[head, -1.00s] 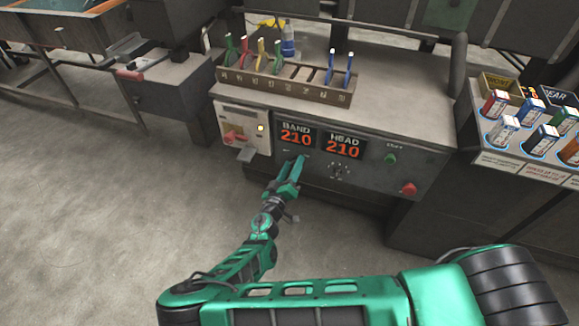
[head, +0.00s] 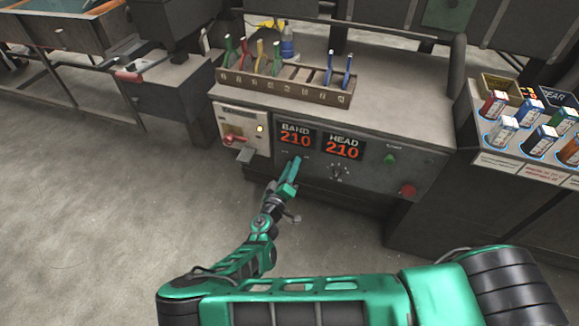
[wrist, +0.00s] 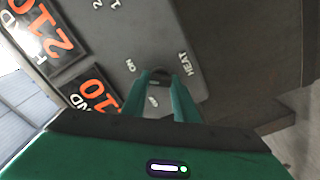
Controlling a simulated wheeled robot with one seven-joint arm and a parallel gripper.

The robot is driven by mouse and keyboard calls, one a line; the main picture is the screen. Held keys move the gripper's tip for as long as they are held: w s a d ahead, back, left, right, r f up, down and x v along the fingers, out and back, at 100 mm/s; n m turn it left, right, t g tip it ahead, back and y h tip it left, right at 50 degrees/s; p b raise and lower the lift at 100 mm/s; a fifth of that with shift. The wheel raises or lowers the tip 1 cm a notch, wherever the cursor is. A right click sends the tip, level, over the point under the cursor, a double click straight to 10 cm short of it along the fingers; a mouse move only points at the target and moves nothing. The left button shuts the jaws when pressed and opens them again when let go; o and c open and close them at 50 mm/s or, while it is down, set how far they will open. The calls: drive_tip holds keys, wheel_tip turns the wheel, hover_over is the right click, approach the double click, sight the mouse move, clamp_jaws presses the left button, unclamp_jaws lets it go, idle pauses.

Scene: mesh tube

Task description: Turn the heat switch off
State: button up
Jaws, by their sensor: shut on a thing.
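The heat switch (wrist: 160,74) is a small dark knob on the grey machine panel, with the words ON, OFF and HEAT printed around it in the wrist view. My gripper (wrist: 160,76) has one green finger on each side of the knob and is shut on it. In the head view my gripper (head: 296,161) is at the panel just below the BAND display (head: 295,135), and it hides the switch. Which way the knob points is too small to tell.
The HEAD display (head: 344,146) also reads 210, with a selector knob (head: 338,173) below it. A green button (head: 390,158) and red button (head: 407,190) are to the right. A white control box with a red lever (head: 235,139) is close on the left.

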drive_tip(key=shift+a+f+n, duration=0.1)
drive_tip(key=shift+f+n, duration=0.05)
drive_tip(key=shift+n, duration=3.8)
drive_tip(key=shift+a+f+n, duration=0.1)
drive_tip(key=shift+f+n, duration=0.05)
drive_tip(key=shift+n, duration=3.8)
drive_tip(key=o, duration=1.1)
drive_tip(key=shift+d+r, duration=0.1)
drive_tip(key=shift+c, duration=0.2)
drive_tip(key=v, duration=1)
drive_tip(key=shift+s, duration=0.4)
drive_tip(key=shift+w, duration=0.1)
